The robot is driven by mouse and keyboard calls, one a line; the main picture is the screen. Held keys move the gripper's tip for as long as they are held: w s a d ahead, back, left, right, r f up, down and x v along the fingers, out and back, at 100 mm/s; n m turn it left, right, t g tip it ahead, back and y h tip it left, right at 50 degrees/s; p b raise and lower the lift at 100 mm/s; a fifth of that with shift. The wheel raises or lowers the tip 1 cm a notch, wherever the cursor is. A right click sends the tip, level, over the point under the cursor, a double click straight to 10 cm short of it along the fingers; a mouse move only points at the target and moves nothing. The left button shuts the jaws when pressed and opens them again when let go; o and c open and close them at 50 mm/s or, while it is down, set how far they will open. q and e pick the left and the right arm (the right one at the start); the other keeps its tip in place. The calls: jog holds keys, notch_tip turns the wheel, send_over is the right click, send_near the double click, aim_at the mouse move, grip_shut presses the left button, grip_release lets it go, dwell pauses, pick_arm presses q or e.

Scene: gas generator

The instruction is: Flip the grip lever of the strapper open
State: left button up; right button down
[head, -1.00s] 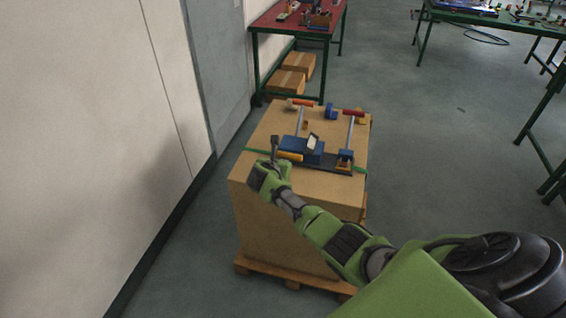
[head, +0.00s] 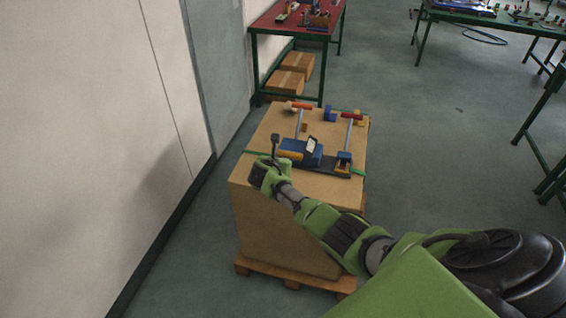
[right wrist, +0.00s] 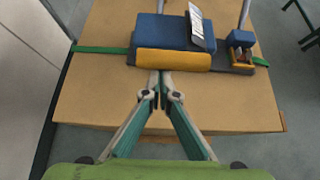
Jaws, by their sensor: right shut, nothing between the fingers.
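The strapper, with a blue body (head: 301,148) and a dark base plate (head: 331,169), lies on a large cardboard box. A yellow-orange bar (right wrist: 172,60) runs along its near side. Two grey rods rise from it, one ending in an orange-red grip (head: 299,105), the other in a red grip (head: 351,115). The grips lie outside the right wrist view. My right gripper (head: 275,138) is shut and empty at the strapper's near left end. In the right wrist view its fingertips (right wrist: 160,82) meet just before the yellow-orange bar; contact cannot be told. My left gripper is not in view.
A green strap (right wrist: 97,49) crosses the box top (right wrist: 230,105), which is bare at its near side. The box stands on a pallet (head: 289,283). A wall is close on the left. A red table (head: 272,20) stands behind; open floor lies to the right.

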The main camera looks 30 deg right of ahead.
jog(key=shift+w+d+r, duration=0.2)
jog(key=shift+r, duration=0.25)
jog(key=shift+w+d+r, duration=0.15)
jog(key=shift+w+r, duration=0.05)
jog(key=shift+r, duration=0.2)
jog(key=s+f+v, duration=0.1)
jog(key=v, duration=1.1)
jog(key=shift+a+f, duration=0.35)
jog(key=shift+w+f, duration=0.1)
